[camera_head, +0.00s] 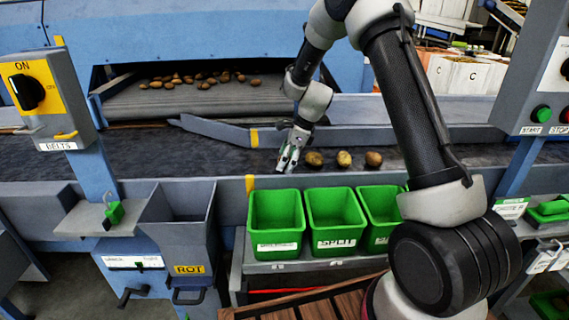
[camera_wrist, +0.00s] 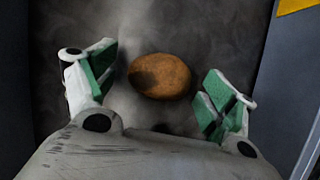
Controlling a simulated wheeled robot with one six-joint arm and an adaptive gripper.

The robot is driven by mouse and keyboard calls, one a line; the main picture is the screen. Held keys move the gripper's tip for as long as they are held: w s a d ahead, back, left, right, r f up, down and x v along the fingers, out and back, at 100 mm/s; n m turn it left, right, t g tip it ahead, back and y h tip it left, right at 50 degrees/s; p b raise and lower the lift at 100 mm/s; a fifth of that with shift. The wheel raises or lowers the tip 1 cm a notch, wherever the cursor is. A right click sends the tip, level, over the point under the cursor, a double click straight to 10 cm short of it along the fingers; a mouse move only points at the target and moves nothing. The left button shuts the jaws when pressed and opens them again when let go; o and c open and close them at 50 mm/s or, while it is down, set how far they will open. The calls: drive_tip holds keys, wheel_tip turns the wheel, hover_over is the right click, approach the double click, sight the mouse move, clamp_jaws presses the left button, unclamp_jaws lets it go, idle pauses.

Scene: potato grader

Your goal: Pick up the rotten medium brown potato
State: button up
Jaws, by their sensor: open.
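My gripper (camera_head: 287,160) is over the dark belt, pointing down, left of a row of three potatoes. In the wrist view my gripper (camera_wrist: 158,84) is open, with one green-padded finger on either side of a brown potato (camera_wrist: 160,76). This potato is oval and orange-brown, with a dark patch on its left end. It lies on the belt, and neither finger visibly touches it. I cannot tell for certain which potato this is in the head view. The row there holds a brown potato (camera_head: 314,159), a yellowish one (camera_head: 344,159) and another brown one (camera_head: 373,158).
Three green bins (camera_head: 276,222) stand in front of the belt (camera_head: 150,150), with a grey ROT chute (camera_head: 188,235) to their left. A grey angled guide (camera_head: 215,131) crosses the belt behind my gripper. Several potatoes (camera_head: 200,79) lie on the feed conveyor behind.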

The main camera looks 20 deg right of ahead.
drive_tip(key=c, duration=1.2)
drive_tip(key=shift+o, duration=0.2)
wheel_tip(320, 180, up, 10)
